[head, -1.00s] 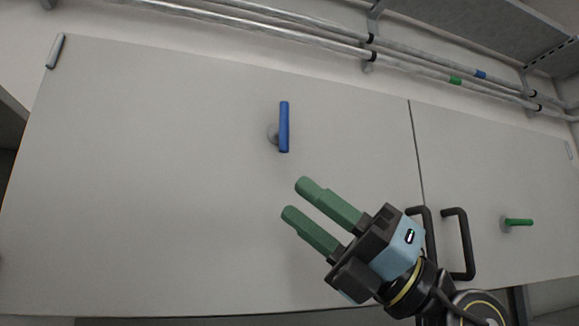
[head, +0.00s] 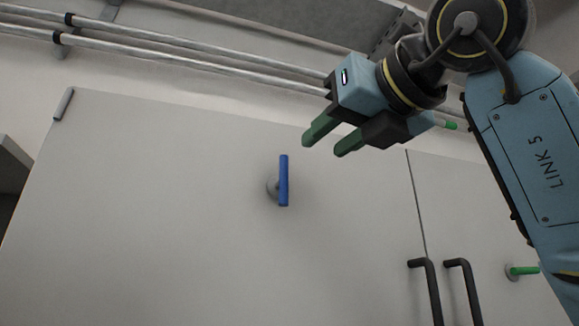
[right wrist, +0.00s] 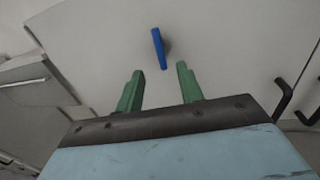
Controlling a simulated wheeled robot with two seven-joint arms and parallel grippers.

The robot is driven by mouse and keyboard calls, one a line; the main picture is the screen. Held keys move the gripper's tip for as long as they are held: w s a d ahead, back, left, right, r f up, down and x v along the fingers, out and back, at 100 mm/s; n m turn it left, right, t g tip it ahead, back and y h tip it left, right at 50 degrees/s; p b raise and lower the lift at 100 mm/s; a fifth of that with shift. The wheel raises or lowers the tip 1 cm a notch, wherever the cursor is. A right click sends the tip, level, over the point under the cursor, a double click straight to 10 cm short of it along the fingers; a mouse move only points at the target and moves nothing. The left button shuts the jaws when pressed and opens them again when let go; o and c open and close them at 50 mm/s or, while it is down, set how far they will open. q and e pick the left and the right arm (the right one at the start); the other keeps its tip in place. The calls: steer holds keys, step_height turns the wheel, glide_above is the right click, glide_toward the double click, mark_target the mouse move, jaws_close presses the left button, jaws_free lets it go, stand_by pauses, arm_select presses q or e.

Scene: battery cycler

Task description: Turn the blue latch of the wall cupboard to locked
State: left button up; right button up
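The blue latch (head: 284,181) is a bar standing upright on a round grey mount on the left cupboard door (head: 150,200). In the right wrist view the blue latch (right wrist: 158,48) is ahead of the fingertips, between them in the picture and apart from both. My right gripper (head: 325,142) is above and to the right of the latch in the head view, with its green fingers spread and nothing between them. It also shows in the right wrist view (right wrist: 159,76), open and empty. My left gripper is in neither view.
Two black door handles (head: 426,290) hang right of the latch, by the door seam. A green latch (head: 524,270) sits horizontal on the right door. Metal pipes (head: 180,45) run along the wall above the cupboard. The door around the blue latch is clear.

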mark_target(287, 172)
steer(key=p+x, duration=0.3)
steer(key=x, duration=0.8)
steer(key=shift+w+a+f+p, duration=0.1)
steer(key=shift+w+a+p, duration=0.05)
steer(key=shift+p, duration=0.2)
steer(key=shift+c, duration=0.5)
jaws_close()
